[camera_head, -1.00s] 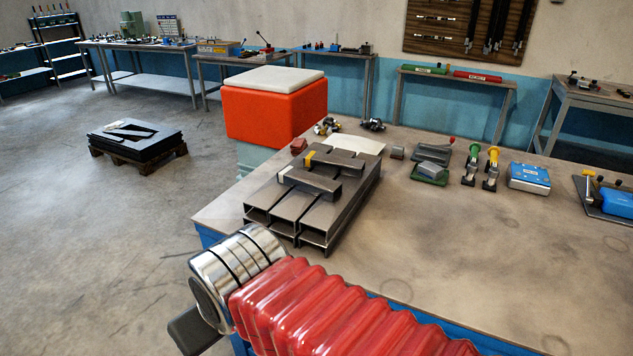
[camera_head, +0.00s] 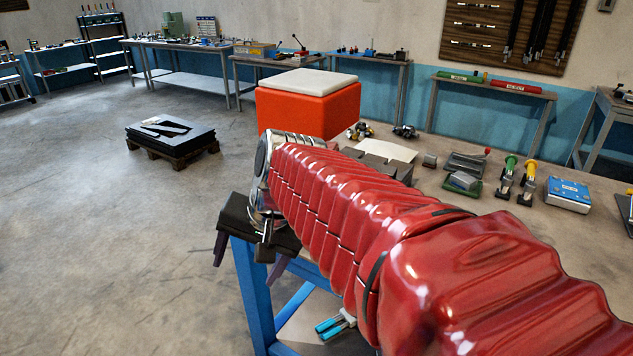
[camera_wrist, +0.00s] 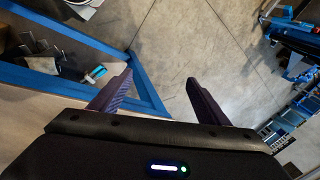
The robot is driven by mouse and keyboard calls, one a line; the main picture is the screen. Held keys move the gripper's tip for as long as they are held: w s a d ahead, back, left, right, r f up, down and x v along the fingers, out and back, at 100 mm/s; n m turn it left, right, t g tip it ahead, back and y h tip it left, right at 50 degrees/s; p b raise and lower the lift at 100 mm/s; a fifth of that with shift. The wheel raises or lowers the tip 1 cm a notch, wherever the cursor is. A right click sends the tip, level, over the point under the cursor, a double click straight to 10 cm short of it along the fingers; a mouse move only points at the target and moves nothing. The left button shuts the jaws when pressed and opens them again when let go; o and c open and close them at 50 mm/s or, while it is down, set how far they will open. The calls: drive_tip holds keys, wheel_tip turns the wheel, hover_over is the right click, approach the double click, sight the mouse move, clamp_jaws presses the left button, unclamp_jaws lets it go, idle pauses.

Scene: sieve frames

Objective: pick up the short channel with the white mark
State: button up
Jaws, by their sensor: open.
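The short channel with the white mark is not visible now; my red-sleeved arm covers that part of the bench in the head view. Only the far ends of the grey channel stack (camera_head: 392,163) show behind the arm. My gripper (camera_head: 246,268) hangs beside the left edge of the bench, fingers downward over the floor, apart from the stack. In the wrist view my gripper (camera_wrist: 159,77) is open and empty, with bare concrete floor between its two purple fingers.
The bench's blue frame (camera_head: 252,295) is close to my gripper. A white sheet (camera_head: 388,149) and an orange box (camera_head: 305,108) are behind the stack. A pallet with dark plates (camera_head: 170,135) stands on open floor at left.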

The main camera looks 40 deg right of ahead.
drive_tip(key=w+d+m+t+y, duration=0.1)
drive_tip(key=w+d+m, duration=0.25)
drive_tip(key=d, duration=0.35)
drive_tip(key=w+d+r+m+t+y, duration=0.1)
drive_tip(key=w+d+m, duration=0.2)
drive_tip(key=d+m, duration=0.25)
drive_tip(key=w+d+m, duration=0.3)
drive_tip(key=d+m, duration=0.1)
drive_tip(key=d, duration=0.4)
drive_tip(key=s+d+m+t, duration=0.1)
drive_tip(key=d+m, duration=0.2)
drive_tip(key=d, duration=0.5)
drive_tip(key=s+d+f+m+t, duration=0.1)
drive_tip(key=s+d+m+t, duration=0.1)
drive_tip(key=d, duration=0.6)
drive_tip(key=s+d+m+t, duration=0.2)
drive_tip(key=d+m, duration=0.3)
drive_tip(key=d, duration=0.3)
drive_tip(key=shift+d+f, duration=0.25)
drive_tip(key=shift+d, duration=0.1)
drive_tip(key=shift+w, duration=0.1)
drive_tip(key=shift+x, duration=4.25)
drive_tip(key=shift+w, duration=0.1)
